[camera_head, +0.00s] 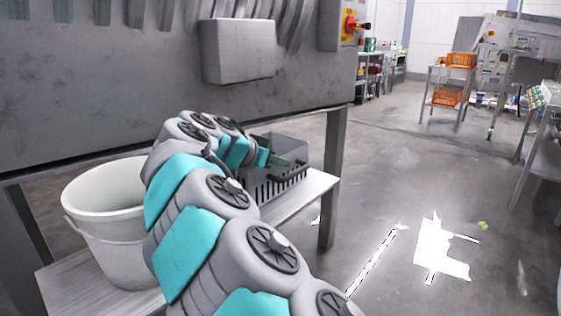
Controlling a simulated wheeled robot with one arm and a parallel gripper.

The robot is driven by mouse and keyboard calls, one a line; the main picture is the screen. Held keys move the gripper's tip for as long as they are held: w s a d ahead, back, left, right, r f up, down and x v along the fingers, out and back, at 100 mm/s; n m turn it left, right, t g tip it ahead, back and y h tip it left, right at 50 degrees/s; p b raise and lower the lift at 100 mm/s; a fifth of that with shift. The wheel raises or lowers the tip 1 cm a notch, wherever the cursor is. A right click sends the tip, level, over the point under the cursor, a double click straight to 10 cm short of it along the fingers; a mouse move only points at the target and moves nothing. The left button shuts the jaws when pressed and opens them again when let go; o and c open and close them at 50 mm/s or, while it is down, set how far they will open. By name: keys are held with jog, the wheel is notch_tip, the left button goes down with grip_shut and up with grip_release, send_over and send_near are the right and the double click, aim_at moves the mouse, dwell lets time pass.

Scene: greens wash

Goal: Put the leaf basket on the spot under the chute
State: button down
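The leaf basket is most likely the grey slotted basket (283,186) on the low metal shelf, under the right part of the big grey machine. My arm reaches over the shelf from the bottom of the picture and partly covers the basket's left side. My gripper (285,163) is at the basket's top, by its rim and dark handle. The fingers are small and partly hidden, so I cannot tell whether they hold the basket. I cannot make out the chute or a marked spot for certain.
A white bucket (108,222) stands on the left of the low shelf (318,186), close to my arm. A machine leg (333,180) stands right of the basket. The floor to the right is open. Orange crates (447,97) sit on a far rack.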

jog(key=shift+f, duration=0.15)
jog(key=c, duration=1.1)
grip_release()
jog(key=shift+o, duration=0.2)
jog(key=shift+a+r, duration=0.1)
jog(key=shift+r, duration=0.15)
jog(key=b+v, duration=0.1)
jog(key=v, duration=0.6)
jog(key=shift+s, duration=0.2)
